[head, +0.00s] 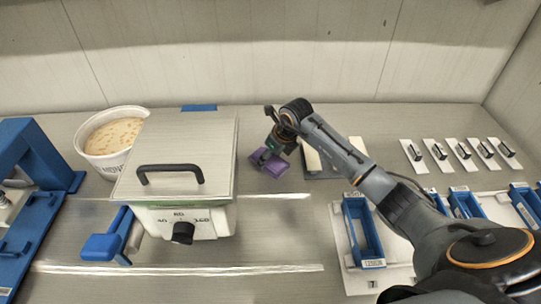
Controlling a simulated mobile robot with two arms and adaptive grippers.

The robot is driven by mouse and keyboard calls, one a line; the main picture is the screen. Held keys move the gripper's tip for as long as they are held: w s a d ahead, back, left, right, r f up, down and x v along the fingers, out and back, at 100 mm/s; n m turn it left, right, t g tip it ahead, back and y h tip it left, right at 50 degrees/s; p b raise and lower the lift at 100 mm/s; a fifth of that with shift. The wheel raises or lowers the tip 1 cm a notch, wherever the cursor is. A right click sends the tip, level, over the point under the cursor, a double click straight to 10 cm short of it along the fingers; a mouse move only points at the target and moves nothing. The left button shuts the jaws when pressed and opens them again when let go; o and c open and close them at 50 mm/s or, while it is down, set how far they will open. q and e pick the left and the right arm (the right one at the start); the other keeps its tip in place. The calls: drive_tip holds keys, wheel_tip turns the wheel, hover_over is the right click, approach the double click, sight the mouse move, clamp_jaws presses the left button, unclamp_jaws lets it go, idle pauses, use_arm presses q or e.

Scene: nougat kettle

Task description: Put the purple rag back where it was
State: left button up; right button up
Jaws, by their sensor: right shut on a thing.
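The purple rag (268,163) is a small folded cloth to the right of the kettle, in the middle of the head view. My right gripper (266,154) is over it, shut on the rag. The fingertips are small and partly hidden against the rag. I cannot tell whether the rag touches the bench. My left gripper is not in view.
The kettle (175,215) has a flat lid (215,150) with a black handle. A white tub (85,148) of nougat-like mix stands behind left. Dark and pale blocks (313,160) lie right of the rag. Blue-handled items (349,215) and several small white plates (413,160) fill the right.

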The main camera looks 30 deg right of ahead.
drive_tip(key=shift+f, duration=0.1)
drive_tip(key=o, duration=1.1)
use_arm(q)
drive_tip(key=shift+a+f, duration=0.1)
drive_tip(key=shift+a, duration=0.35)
use_arm(e)
drive_tip(key=shift+r, duration=0.25)
use_arm(q)
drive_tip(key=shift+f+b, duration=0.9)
drive_tip(key=shift+b, duration=0.15)
use_arm(e)
drive_tip(key=v, duration=1.1)
drive_tip(key=shift+r, duration=0.4)
